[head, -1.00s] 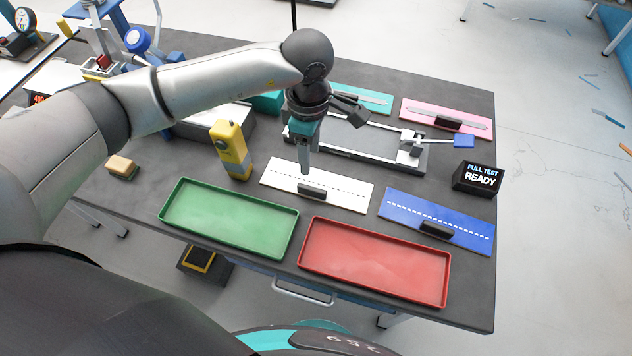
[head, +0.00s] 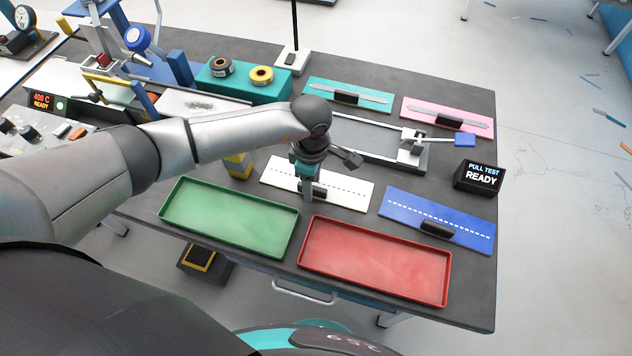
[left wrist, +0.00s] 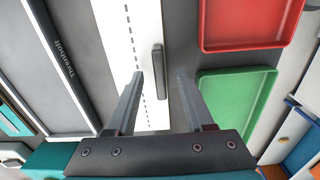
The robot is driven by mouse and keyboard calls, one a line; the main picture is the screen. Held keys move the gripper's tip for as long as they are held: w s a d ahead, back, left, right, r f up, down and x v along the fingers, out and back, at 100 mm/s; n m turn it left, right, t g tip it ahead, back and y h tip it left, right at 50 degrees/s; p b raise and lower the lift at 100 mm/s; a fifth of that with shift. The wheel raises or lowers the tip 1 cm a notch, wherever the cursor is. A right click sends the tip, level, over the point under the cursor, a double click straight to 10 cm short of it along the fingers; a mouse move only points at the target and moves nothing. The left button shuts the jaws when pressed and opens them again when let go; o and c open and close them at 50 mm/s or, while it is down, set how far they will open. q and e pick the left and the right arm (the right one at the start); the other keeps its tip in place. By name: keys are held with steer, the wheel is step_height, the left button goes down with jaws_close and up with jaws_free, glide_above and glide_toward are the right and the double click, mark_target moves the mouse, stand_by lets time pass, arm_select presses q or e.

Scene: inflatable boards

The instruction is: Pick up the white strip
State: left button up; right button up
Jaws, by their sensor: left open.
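The white strip (head: 347,198) with a dashed line and a black handle lies flat on the dark table, behind the trays. It also shows in the left wrist view (left wrist: 119,45), where its black handle (left wrist: 157,68) stands up along one edge. My left gripper (head: 307,197) points down at the handle and hides part of the strip in the head view. In the left wrist view its two fingers (left wrist: 161,76) are apart, with the handle in the gap between their tips. I cannot tell whether a finger touches it. My right gripper is not in view.
A green tray (head: 228,222) and a red tray (head: 375,262) lie along the front edge. A blue strip (head: 465,236) is to the right. Teal (head: 375,98) and pink (head: 470,125) strips lie behind, near a clamp frame (head: 415,150) and a display box (head: 479,178).

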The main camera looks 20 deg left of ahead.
arm_select(q)
jaws_close()
stand_by(0.3)
stand_by(0.3)
